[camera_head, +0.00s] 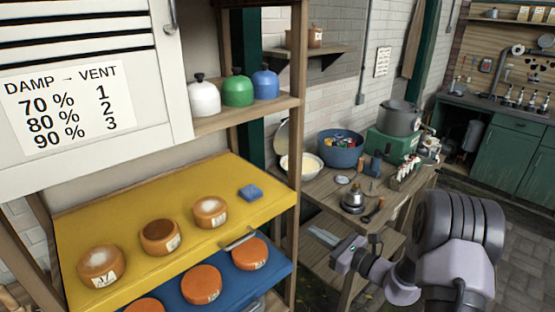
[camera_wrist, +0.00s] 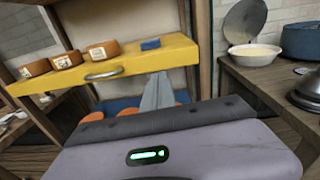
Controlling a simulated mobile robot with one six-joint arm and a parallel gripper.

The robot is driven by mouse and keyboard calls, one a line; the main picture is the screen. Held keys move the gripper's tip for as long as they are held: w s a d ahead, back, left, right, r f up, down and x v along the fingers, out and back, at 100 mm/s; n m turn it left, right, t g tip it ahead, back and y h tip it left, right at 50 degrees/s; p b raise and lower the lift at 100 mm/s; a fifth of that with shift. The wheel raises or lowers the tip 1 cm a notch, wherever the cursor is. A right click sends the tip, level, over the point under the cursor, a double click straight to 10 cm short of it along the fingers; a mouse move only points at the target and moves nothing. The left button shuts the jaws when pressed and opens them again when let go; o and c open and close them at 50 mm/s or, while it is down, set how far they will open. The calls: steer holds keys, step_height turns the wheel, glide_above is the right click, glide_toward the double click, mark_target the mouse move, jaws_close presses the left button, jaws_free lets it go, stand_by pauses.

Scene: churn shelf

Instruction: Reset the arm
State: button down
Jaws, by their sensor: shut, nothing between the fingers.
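My gripper (camera_head: 324,237) is at the right of the shelf in the head view, in front of the wooden side table, with its fingers pointing left toward the drawers. In the wrist view the closed fingers (camera_wrist: 157,92) stand up in front of the blue drawer, below the yellow drawer's edge. The gripper is shut and empty. My arm is bent at the lower right of the head view. The yellow drawer (camera_head: 95,222) holds several cheese wheels and a blue block (camera_head: 250,193). The blue drawer (camera_head: 225,286) below it holds orange wheels.
White, green and blue bottles (camera_head: 237,88) stand on the shelf above. A sign (camera_head: 66,108) hangs on the white cabinet door. The wooden side table (camera_head: 318,187) carries a bowl (camera_head: 301,164), a blue pot (camera_head: 341,150) and a small burner (camera_head: 354,200). Floor shows at the right.

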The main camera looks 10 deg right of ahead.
steer(key=s+a+r+n+g, duration=1)
steer(key=s+a+r+n, duration=0.2)
steer(key=s+a, duration=0.35)
steer(key=s+d+n+g+h, duration=0.1)
steer(key=s+n+h, duration=0.45)
steer(key=s, duration=0.75)
steer(key=s+d+r+n+t+h, duration=0.2)
steer(key=s+d+n+t+h, duration=0.1)
steer(key=s+d+n+h, duration=0.1)
steer(key=s+d+n, duration=0.1)
steer(key=d+n, duration=0.1)
steer(key=d, duration=0.1)
steer(key=shift+s, duration=0.25)
